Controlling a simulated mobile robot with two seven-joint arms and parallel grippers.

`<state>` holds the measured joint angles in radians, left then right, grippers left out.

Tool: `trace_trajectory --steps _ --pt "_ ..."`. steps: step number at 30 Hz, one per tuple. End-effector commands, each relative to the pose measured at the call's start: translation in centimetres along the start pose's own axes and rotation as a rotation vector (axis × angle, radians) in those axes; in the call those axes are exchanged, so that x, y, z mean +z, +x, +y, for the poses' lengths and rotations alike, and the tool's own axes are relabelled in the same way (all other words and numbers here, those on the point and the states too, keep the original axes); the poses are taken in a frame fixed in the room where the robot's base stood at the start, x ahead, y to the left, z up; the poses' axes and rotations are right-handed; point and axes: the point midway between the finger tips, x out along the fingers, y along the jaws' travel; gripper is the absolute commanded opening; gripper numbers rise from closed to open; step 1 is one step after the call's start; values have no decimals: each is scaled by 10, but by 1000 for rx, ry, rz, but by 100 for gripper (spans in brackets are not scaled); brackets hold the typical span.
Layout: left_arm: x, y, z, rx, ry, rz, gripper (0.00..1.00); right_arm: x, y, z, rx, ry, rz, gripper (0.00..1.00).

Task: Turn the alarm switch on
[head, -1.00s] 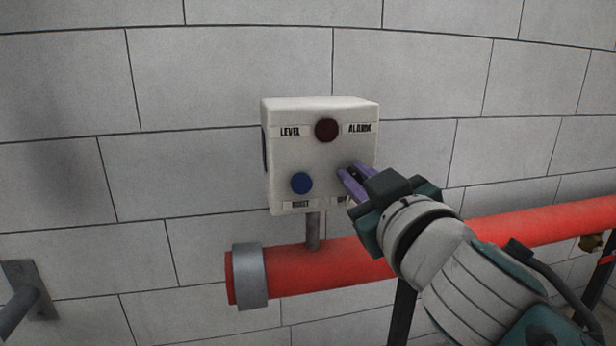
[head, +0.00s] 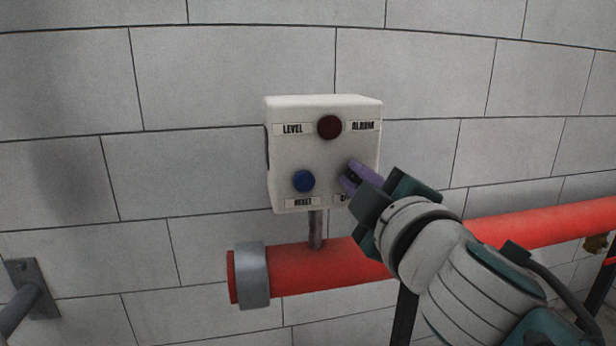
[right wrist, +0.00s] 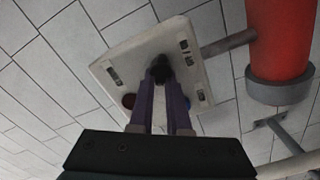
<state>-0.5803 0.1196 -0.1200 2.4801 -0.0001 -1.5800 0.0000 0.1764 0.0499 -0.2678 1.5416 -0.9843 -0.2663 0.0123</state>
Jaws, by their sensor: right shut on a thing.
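The white control box (head: 290,155) on the wall carries a dark red round lamp (head: 329,127), a blue button (head: 303,181) and labels reading LEVEL, ALARM and RESET. My right gripper (head: 350,174) is at the lower right of its front, with its purple fingers pointing at the panel. In the right wrist view the fingers reach a black switch knob (right wrist: 160,69) on the box (right wrist: 130,60), and the gripper is shut on it. In the head view the knob and the label below it are mostly hidden by the gripper. My left gripper is not in view.
A red pipe (head: 310,270) with a grey collar (head: 252,276) runs along the wall below the box. A thin post (head: 316,230) joins box and pipe. A grey bracket (head: 30,288) is at the lower left. The wall around the box is clear.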

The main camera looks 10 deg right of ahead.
Motion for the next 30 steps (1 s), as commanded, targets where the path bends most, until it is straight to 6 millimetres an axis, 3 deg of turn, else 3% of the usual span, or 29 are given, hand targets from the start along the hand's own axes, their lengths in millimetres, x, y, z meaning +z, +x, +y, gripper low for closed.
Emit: trace_trajectory --steps 13,14,21,30 --pt "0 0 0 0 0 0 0 -1 0 0 1 -13 3 0" --pt "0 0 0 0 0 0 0 -1 0 0 1 -13 2 16" --pt "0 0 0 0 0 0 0 0 0 0 0 -12 1 43" --pt "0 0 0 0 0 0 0 0 -2 0 0 -11 1 45"
